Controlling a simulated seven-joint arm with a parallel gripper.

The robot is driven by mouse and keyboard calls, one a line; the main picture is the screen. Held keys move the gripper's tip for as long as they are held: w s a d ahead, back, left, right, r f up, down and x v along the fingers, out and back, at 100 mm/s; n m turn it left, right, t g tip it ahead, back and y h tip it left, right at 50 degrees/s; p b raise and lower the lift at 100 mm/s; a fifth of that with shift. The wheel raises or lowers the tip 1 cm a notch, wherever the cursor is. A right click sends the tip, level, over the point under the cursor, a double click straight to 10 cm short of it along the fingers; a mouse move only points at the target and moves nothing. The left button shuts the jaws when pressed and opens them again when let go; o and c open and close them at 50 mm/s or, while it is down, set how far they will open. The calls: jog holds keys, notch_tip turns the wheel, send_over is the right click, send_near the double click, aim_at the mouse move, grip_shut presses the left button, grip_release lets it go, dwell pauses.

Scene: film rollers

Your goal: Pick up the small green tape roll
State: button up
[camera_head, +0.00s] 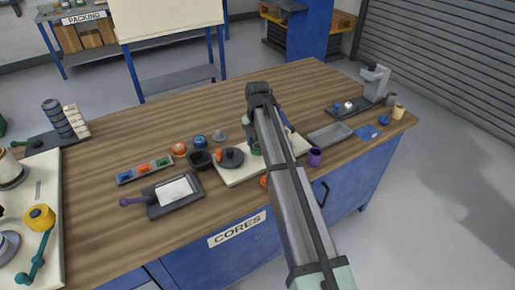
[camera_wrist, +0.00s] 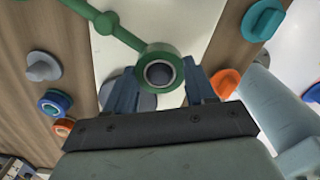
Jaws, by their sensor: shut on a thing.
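The small green tape roll (camera_wrist: 159,72) shows in the wrist view as a green ring with a pale inner rim and a dark hole. My gripper (camera_wrist: 162,82) has its blue fingers on either side of the roll and is shut on it. A green rod with a ball (camera_wrist: 105,22) runs up and left from the roll's edge; I cannot tell whether it is joined to it. In the head view a bit of green (camera_head: 256,149) shows beside my arm, over the pale board (camera_head: 232,176). My arm hides most of the gripper there.
Left of my arm are a dark grey disc (camera_head: 231,157), a black cup (camera_head: 200,160), a blue roll (camera_head: 199,141) and an orange roll (camera_head: 179,149). A purple cup (camera_head: 314,156) and a grey tray (camera_head: 330,135) stand to the right. The back of the wooden table (camera_head: 180,105) is clear.

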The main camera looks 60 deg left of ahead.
jog(key=shift+c, duration=0.5)
jog(key=shift+r, duration=0.15)
